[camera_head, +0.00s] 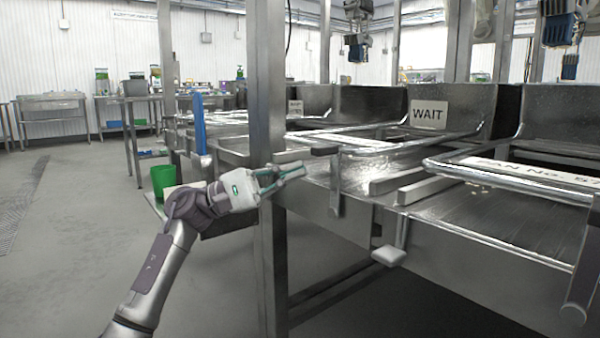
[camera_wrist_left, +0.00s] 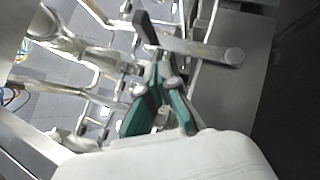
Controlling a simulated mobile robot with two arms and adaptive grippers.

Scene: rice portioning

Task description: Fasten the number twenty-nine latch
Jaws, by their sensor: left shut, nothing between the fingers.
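My left gripper (camera_head: 302,169) is shut and empty, beside a steel post on the left side of the counter. In the left wrist view its green-backed fingers (camera_wrist_left: 163,72) come together just below a metal bar with a rounded end (camera_wrist_left: 195,46). A metal latch lever (camera_head: 335,185) hangs at the counter front, just right of the fingertips; I cannot tell whether they touch. A second lever with a round end (camera_head: 578,295) is at the far right. No number twenty-nine is readable, so I cannot tell which latch bears it. My right gripper is not in view.
Steel pans with raised frames line the counter (camera_head: 475,262). A WAIT sign (camera_head: 428,114) stands on one; a partly readable pan label (camera_head: 530,170) lies at right. The steel post (camera_head: 268,90) stands close to my left gripper. A green cup (camera_head: 163,180) is left. Floor at left is clear.

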